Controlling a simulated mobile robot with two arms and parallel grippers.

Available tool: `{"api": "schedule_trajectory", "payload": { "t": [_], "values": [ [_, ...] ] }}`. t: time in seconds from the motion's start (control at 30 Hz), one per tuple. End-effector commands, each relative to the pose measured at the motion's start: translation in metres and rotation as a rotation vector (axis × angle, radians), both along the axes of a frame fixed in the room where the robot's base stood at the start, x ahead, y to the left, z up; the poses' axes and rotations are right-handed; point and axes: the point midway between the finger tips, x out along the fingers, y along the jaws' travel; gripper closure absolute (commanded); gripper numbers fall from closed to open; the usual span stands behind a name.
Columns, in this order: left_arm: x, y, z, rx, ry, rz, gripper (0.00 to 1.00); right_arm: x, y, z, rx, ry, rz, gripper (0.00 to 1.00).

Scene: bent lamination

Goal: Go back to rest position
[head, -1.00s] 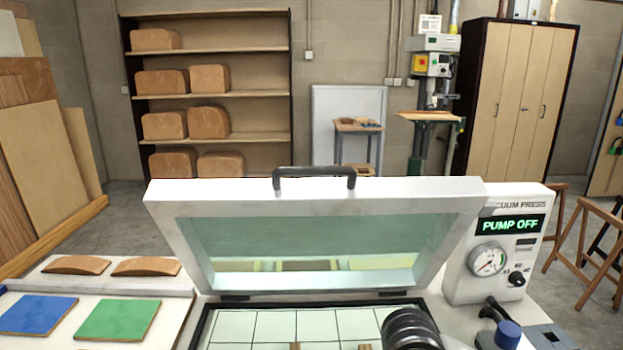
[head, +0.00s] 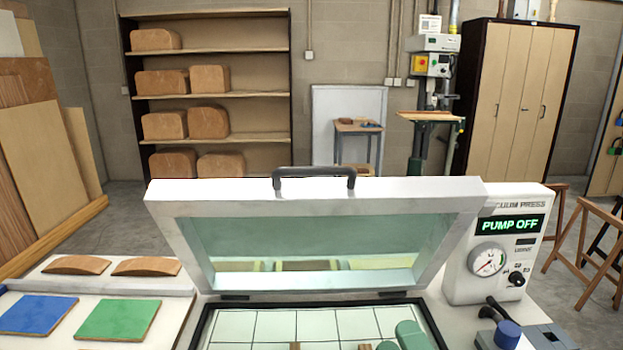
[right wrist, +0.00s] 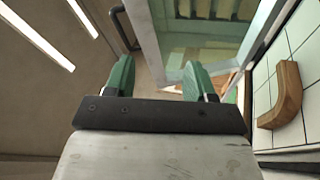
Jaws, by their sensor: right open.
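My right gripper (head: 399,340) shows at the bottom edge of the head view as two green fingertips over the white gridded bed of the vacuum press (head: 275,326). In the right wrist view its two green fingers (right wrist: 160,78) stand apart with nothing between them. A bent wooden piece (right wrist: 286,96) lies on the gridded bed, to the right of the fingers and apart from them. Small brown wood ends show at the bottom of the head view, mostly cut off. My left gripper is in neither current view.
The press lid (head: 318,190) stands raised, with a dark handle (head: 314,172). The control box (head: 497,248) reads PUMP OFF. Two curved wooden pieces (head: 77,265) lie at left behind a blue panel (head: 37,314) and a green panel (head: 118,320).

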Motion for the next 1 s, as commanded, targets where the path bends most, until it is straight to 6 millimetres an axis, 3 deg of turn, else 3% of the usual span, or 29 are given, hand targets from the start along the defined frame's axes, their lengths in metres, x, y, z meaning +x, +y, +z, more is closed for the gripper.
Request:
{"api": "schedule_trajectory", "payload": {
  "t": [0.03, 0.13, 0.3, 0.5, 0.73, 1.0],
  "values": [
    [0.0, 0.0, 0.0, 0.0, 0.0, 0.0, 0.57, 0.0, -0.017, -0.028, 0.116, 0.166, -0.05, 0.45],
    [0.0, 0.0, 0.0, 0.0, 0.0, 0.0, 0.57, -0.012, -0.045, -0.086, 0.343, 0.482, -0.157, 0.45],
    [0.0, 0.0, 0.0, 0.0, 0.0, 0.0, 0.57, -0.06, -0.073, -0.169, 0.653, 0.93, -0.357, 0.45],
    [0.0, 0.0, 0.0, 0.0, -0.001, 0.0, 0.57, -0.123, -0.083, -0.222, 0.871, 1.278, -0.558, 0.45],
    [0.001, 0.0, 0.0, 0.0, -0.001, 0.0, 0.57, -0.195, -0.085, -0.253, 1.029, 1.581, -0.779, 0.45],
    [0.001, -0.001, 0.0, 0.0, -0.002, -0.001, 0.57, -0.173, -0.082, -0.328, 1.007, 1.592, -0.783, 0.45]
  ]
}}
